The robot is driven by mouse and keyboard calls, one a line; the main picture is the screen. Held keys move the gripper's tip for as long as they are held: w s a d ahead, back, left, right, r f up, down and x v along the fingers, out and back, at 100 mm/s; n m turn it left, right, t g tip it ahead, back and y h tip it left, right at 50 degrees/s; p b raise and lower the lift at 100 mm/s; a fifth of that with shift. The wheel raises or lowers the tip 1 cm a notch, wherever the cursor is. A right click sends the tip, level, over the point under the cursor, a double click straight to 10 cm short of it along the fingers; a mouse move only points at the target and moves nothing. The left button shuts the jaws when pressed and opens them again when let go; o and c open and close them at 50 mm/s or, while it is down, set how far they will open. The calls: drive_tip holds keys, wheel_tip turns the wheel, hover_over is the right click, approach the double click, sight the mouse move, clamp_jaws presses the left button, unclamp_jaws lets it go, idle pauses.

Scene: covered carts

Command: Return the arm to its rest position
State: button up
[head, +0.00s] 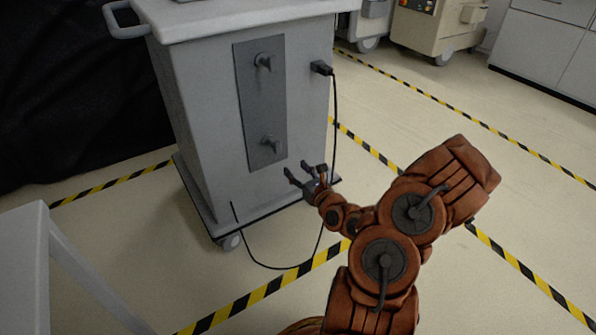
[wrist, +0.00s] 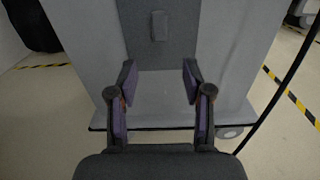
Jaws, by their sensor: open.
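My gripper (head: 304,178) is open and empty at the end of my orange arm, low in front of the grey cart (head: 210,120). In the wrist view my gripper (wrist: 158,85) shows two fingers spread apart with nothing between them, and the cart's grey front (wrist: 230,60) lies beyond. A dark panel (head: 262,110) on the cart carries two knobs, an upper one (head: 263,61) and a lower one (head: 270,141). The fingers are below and right of the lower knob in the head view. I cannot tell the exact gap to the cart.
A black plug (head: 321,68) sits on the cart's right side. Its cable (head: 335,120) hangs close to my gripper and loops on the floor. A white surface (head: 24,270) stands at lower left. Other equipment (head: 432,30) is at the back. Open floor (head: 480,150) lies to the right.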

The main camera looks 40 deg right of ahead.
idle(0.4)
drive_tip(key=s+a+r+n+g+y+p, duration=0.3)
drive_tip(key=a+r+n+g+p, duration=0.7)
drive_tip(key=a+r+n+p, duration=0.65)
drive_tip(key=s+a+r+n+g+p, duration=0.3)
drive_tip(key=s+r+n+p, duration=0.3)
drive_tip(key=s+r, duration=0.4)
drive_tip(key=s+a+r+n+g+h+p, duration=0.1)
drive_tip(key=s+a+r+n+g+p, duration=0.2)
drive_tip(key=s+r+n+p, duration=0.3)
drive_tip(key=s+a+r+n+g+p, duration=0.3)
drive_tip(key=s+r+n, duration=0.5)
drive_tip(key=s+r, duration=0.7)
drive_tip(key=a+p, duration=0.1)
drive_tip(key=p, duration=0.1)
drive_tip(key=shift+s+a+n+g+p, duration=0.25)
drive_tip(key=shift+n+g+p, duration=0.1)
drive_tip(key=shift+g+p, duration=0.05)
